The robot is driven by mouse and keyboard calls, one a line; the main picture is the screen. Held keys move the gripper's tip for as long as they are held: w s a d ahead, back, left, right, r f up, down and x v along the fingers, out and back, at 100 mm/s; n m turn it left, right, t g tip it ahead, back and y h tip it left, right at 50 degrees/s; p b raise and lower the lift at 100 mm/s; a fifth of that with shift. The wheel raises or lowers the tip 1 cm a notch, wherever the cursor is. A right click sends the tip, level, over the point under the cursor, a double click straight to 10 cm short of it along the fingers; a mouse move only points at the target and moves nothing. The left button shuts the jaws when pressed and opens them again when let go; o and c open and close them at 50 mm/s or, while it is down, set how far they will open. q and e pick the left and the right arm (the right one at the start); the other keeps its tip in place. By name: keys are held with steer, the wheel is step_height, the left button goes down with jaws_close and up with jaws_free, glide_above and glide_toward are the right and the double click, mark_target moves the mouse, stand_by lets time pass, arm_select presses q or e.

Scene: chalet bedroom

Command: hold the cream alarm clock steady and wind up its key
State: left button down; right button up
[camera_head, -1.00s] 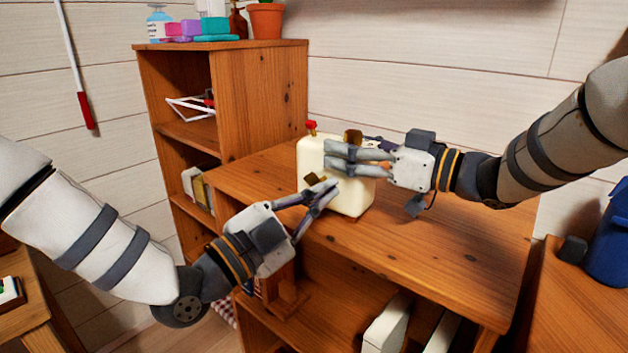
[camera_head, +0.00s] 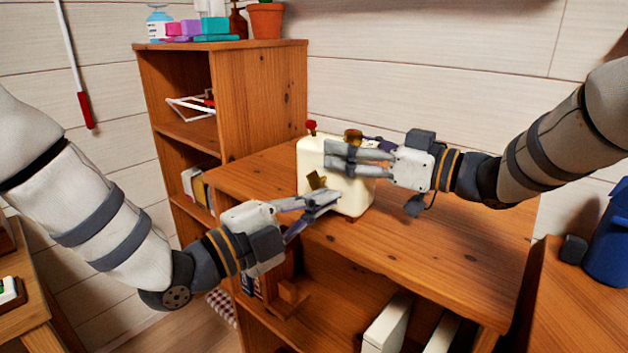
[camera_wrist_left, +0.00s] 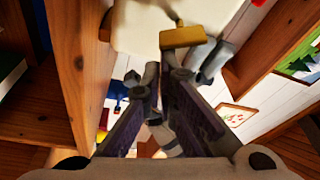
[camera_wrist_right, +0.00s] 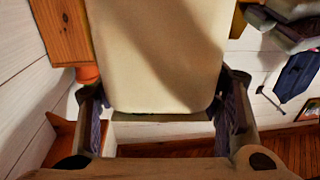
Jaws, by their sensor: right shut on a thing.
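The cream alarm clock (camera_head: 312,160) stands on the wooden shelf top, with a red knob (camera_head: 311,126) and a brass-coloured part (camera_head: 352,137) on top. Its body fills the right wrist view (camera_wrist_right: 158,60). My right gripper (camera_head: 330,158) is shut on the clock body, one finger on each side. The brass key (camera_head: 317,181) sticks out of the clock's near face; it shows in the left wrist view (camera_wrist_left: 183,36). My left gripper (camera_head: 338,200) is beside the key, its fingertips close together. The key is just beyond them, apart from the fingers. Whether they are fully shut is unclear.
The wooden shelf top (camera_head: 440,250) is clear to the right of the clock. A taller bookcase (camera_head: 262,100) stands behind left, with boxes and a plant pot (camera_head: 265,20) on it. A blue container (camera_head: 608,240) stands at the far right.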

arm_select(q)
steer(key=m, duration=0.3)
steer(key=f+m+g+y, duration=0.1)
steer(key=shift+w+a, duration=0.2)
steer(key=shift+a, duration=0.15)
steer(key=shift+w+a+f+m, duration=0.1)
steer(key=shift+a+f+m, duration=0.1)
steer(key=shift+f+m, duration=0.1)
stand_by(0.4)
steer(key=shift+w+a+f+m, duration=0.15)
steer(key=shift+w+a+m, duration=0.2)
steer(key=shift+a+m, duration=0.3)
steer(key=shift+w, duration=0.1)
steer(key=shift+w+a, duration=0.25)
steer(key=shift+a, duration=0.3)
stand_by(1.1)
